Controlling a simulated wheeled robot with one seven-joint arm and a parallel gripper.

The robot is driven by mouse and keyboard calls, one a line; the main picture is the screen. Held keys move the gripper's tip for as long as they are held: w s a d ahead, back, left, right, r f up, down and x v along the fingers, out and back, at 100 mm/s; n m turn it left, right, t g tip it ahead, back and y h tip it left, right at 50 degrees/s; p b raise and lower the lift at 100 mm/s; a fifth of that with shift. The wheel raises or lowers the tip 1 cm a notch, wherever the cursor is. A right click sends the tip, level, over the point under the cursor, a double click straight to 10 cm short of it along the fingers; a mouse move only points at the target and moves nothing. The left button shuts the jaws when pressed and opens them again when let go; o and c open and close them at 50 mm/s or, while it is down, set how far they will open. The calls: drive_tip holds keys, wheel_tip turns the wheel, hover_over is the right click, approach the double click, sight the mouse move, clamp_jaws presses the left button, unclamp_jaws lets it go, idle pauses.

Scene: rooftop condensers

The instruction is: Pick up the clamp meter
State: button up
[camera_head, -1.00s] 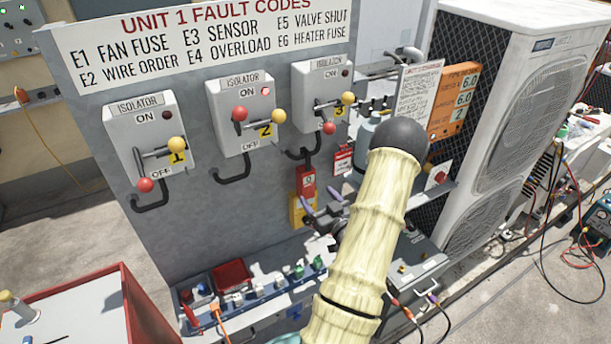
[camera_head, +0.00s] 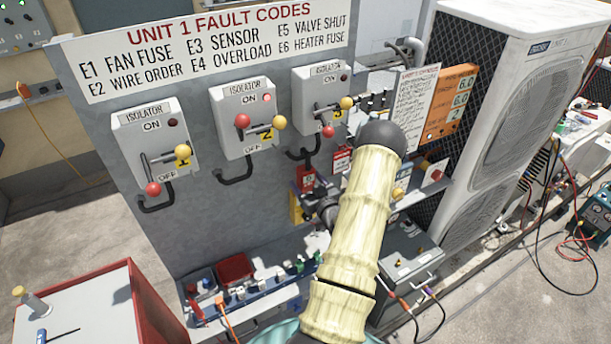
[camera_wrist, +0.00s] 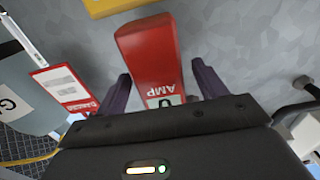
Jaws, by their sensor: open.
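The clamp meter (camera_wrist: 150,52) is red, marked AMP, with a small display near the gripper. In the head view its red body (camera_head: 306,179) shows against the grey panel, below the isolators. In the wrist view my gripper (camera_wrist: 161,70) is open, its purple fingers on either side of the meter's lower part in the picture. Gaps show between the fingers and the meter, and I cannot tell how deep it sits between them. In the head view my gripper (camera_head: 318,203) is partly hidden by my arm.
A yellow object (camera_head: 296,208) is just below the meter. A red-and-white tag (camera_wrist: 66,88) hangs close by. A shelf with a red bin (camera_head: 234,268) and small parts lies below. The condenser (camera_head: 510,110) stands right, and a red-edged cart (camera_head: 95,310) at lower left.

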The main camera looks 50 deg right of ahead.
drive_tip(key=shift+p+x, duration=0.45)
drive_tip(key=shift+x, duration=0.65)
drive_tip(key=shift+w, duration=0.25)
drive_tip(key=shift+s, duration=0.1)
drive_tip(key=shift+s, duration=0.1)
drive_tip(key=c, duration=1.3)
drive_tip(key=shift+r, duration=0.15)
